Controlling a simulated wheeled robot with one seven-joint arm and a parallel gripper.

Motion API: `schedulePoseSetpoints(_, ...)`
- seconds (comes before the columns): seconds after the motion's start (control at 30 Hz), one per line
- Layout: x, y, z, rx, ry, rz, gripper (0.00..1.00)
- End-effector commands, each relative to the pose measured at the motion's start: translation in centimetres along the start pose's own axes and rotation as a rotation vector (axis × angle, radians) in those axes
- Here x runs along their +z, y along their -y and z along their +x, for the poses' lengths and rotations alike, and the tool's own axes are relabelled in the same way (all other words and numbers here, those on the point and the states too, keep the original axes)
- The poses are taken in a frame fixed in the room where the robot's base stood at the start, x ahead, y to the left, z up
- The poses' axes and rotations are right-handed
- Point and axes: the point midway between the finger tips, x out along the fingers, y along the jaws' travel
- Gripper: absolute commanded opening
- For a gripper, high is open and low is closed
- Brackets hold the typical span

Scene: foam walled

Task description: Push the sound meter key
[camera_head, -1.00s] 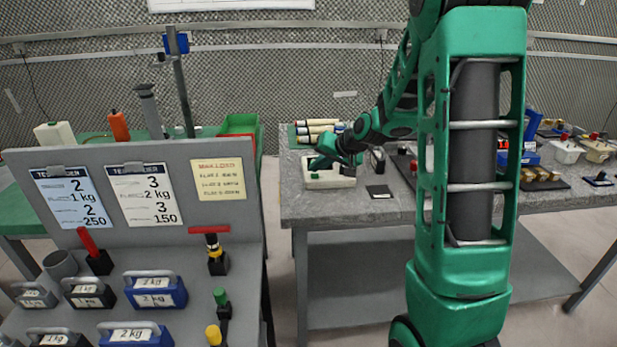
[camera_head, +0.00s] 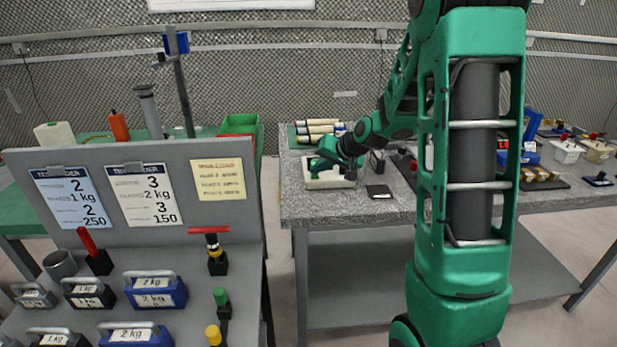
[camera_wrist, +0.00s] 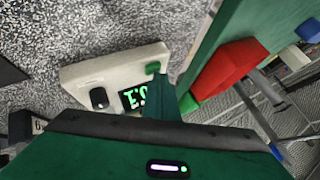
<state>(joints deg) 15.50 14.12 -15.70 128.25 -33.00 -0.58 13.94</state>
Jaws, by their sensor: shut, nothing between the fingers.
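The sound meter is a cream box (camera_wrist: 82,72) with a dark knob (camera_wrist: 99,98), a lit green display (camera_wrist: 132,97) and a small green key (camera_wrist: 153,67). In the head view the sound meter (camera_head: 318,184) sits on the grey stone-topped bench, partly covered by my gripper (camera_head: 324,163). In the wrist view my gripper (camera_wrist: 160,80) is shut and empty, its green fingertip just beside the green key and over the display's right edge. I cannot tell whether the tip touches the key.
A black square pad (camera_head: 379,191) lies right of the meter on the bench. Several pale rolls (camera_head: 318,130) lie behind it.

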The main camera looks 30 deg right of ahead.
Motion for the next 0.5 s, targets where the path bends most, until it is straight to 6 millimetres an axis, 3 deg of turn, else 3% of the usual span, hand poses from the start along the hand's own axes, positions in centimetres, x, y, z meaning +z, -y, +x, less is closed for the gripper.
schedulePoseSetpoints(0.5, -0.47, 0.48, -0.64, 0.000, 0.000, 0.000, 0.00)
